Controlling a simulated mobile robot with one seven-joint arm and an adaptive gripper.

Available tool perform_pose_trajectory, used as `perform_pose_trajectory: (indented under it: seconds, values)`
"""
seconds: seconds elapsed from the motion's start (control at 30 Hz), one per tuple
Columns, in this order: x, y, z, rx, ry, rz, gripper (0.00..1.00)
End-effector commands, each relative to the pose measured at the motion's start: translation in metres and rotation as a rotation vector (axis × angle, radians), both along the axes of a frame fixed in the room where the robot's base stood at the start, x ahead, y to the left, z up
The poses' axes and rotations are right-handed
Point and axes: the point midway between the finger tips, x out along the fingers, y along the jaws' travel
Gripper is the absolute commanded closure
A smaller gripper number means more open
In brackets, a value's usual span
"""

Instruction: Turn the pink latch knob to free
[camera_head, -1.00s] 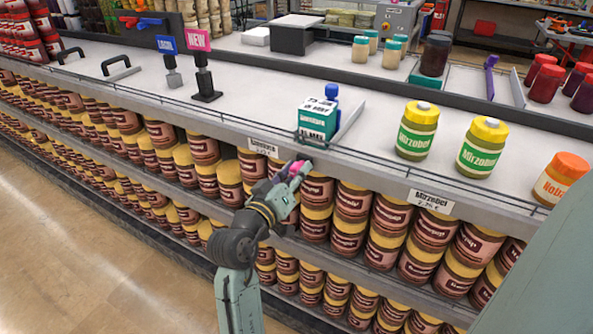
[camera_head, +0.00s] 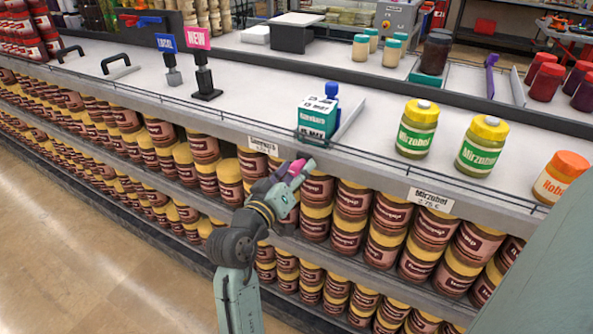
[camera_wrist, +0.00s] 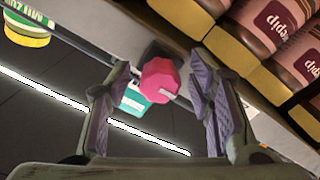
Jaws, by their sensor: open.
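The pink knob (camera_wrist: 161,80) is in the middle of the wrist view, a faceted head with a pale line near its right side. A dark mount (camera_wrist: 164,54) shows behind it. In the head view only a small part of the pink knob (camera_head: 297,167) shows, at the shelf front below the teal box. My gripper (camera_wrist: 158,68) is open, with one finger on each side of the knob in the wrist view. Gaps show on both sides; I cannot tell how deep the knob sits between the fingers. In the head view my gripper (camera_head: 292,178) partly hides the knob.
The teal box (camera_head: 318,119) stands on the counter above, near a thin wire rail. Brown jars with yellow lids (camera_head: 317,190) fill the shelves close around my gripper. Yellow-lidded green jars (camera_head: 417,130) stand to the right on the counter. Open floor (camera_head: 70,250) lies at left.

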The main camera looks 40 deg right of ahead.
Motion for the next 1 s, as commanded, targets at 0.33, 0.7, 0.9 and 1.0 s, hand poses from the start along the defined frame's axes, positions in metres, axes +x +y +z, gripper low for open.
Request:
perform_pose_trajectory:
  seconds: [0.33, 0.7, 0.9, 1.0]
  values:
    - [-0.022, 0.059, -0.001, -0.001, 0.003, 0.006, 0.52]
    - [-0.044, 0.106, 0.0, 0.0, 0.0, 0.001, 0.52]
    - [-0.045, 0.109, 0.0, 0.001, 0.0, 0.001, 0.52]
    - [-0.045, 0.109, 0.0, 0.001, 0.0, 0.001, 0.52]
